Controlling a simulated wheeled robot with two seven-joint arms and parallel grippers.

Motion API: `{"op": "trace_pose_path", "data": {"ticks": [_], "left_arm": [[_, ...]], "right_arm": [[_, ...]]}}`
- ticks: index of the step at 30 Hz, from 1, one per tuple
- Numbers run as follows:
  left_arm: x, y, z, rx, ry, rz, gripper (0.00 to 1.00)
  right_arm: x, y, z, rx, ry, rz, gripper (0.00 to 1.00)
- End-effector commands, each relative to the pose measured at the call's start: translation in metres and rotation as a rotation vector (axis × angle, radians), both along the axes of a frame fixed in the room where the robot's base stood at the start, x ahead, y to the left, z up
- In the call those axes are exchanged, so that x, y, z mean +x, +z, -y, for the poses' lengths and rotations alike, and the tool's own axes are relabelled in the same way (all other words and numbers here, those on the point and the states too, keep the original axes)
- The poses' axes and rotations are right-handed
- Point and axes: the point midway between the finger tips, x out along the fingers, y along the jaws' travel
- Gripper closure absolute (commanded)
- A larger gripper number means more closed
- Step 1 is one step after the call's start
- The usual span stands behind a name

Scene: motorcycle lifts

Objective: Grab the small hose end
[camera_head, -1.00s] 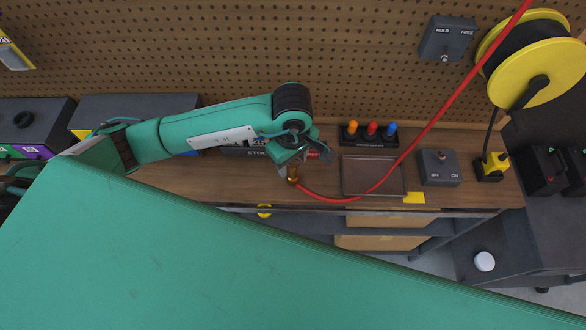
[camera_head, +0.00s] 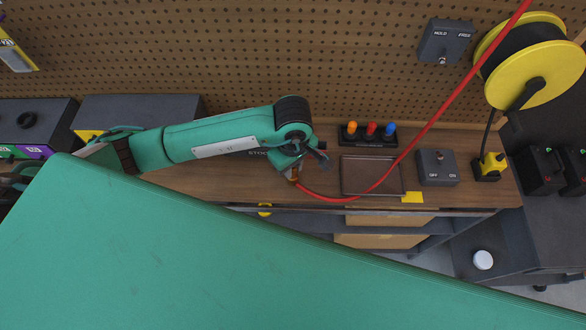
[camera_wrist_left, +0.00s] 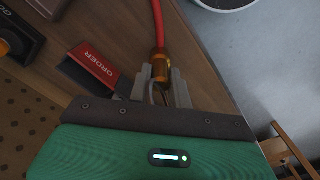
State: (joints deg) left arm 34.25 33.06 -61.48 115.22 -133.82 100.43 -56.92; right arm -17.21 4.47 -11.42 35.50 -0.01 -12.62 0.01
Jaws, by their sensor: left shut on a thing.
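The red hose (camera_head: 432,122) hangs down from the top right, crosses the tray and curves along the bench front to my left gripper (camera_head: 294,174). Its small brass end (camera_wrist_left: 160,68) shows in the left wrist view, between the two grey fingers of my left gripper (camera_wrist_left: 160,82). The fingers are shut on this brass end. In the head view the gripper is at the front edge of the wooden bench, and the hose end is mostly hidden by it. My right gripper is not in view.
A shallow brown tray (camera_head: 372,190) lies right of the gripper. Behind it is a rack with orange, red and blue tops (camera_head: 368,141). An OFF/ON switch box (camera_head: 437,167) and a yellow reel (camera_head: 535,79) are farther right. A red ORDER block (camera_wrist_left: 95,64) lies beside the fingers.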

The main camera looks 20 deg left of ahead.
Motion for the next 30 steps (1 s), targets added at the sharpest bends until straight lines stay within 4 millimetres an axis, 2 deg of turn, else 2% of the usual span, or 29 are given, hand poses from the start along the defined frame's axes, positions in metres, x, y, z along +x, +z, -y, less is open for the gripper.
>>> {"op": "trace_pose_path", "data": {"ticks": [5, 11, 14, 21, 24, 30], "left_arm": [[0.001, 0.007, 0.000, -0.001, 0.000, 0.003, 1.00], [0.001, 0.032, 0.000, -0.002, -0.003, 0.006, 1.00], [0.002, 0.057, 0.000, -0.002, -0.004, 0.009, 1.00], [0.002, 0.127, 0.000, 0.000, -0.002, 0.008, 1.00], [0.001, 0.148, 0.000, 0.000, -0.002, 0.008, 1.00], [0.001, 0.177, 0.000, 0.000, 0.000, 0.006, 1.00]], "right_arm": [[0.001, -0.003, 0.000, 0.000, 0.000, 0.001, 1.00], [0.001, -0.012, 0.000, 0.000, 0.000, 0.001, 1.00], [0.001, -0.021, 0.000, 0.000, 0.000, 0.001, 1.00], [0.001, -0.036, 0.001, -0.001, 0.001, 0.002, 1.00], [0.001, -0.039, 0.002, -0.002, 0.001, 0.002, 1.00], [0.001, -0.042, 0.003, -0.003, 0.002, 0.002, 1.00]]}}
